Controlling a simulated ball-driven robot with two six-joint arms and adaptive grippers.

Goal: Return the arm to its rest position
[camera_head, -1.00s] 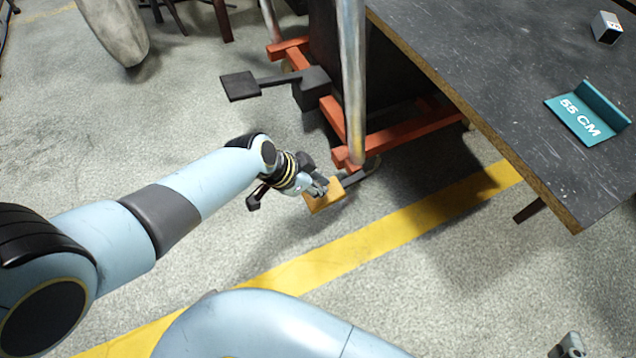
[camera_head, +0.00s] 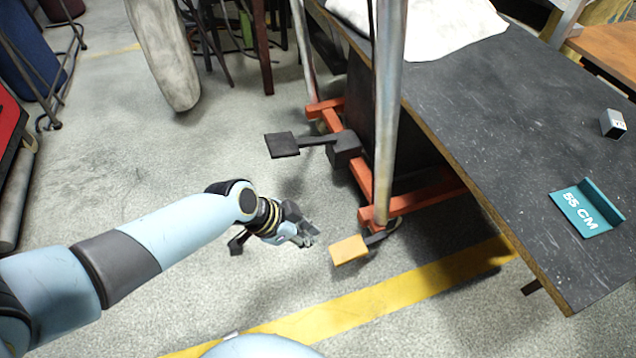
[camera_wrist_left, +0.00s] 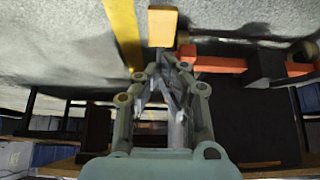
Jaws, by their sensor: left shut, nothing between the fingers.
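My left arm (camera_head: 160,240) reaches in from the left over the grey floor. Its gripper (camera_head: 306,238) is shut and empty, just left of a yellow-orange pedal (camera_head: 349,250) and apart from it in the picture. In the left wrist view the shut fingers (camera_wrist_left: 172,84) point toward the same pedal (camera_wrist_left: 162,26). My right gripper is not in view.
A red-orange frame (camera_head: 412,201) with a metal post (camera_head: 388,110) and a black pedal (camera_head: 282,146) stands right of the gripper. A dark table (camera_head: 480,110) carries a teal "55 CM" sign (camera_head: 587,208) and a small metal cube (camera_head: 613,124). Open floor lies at left.

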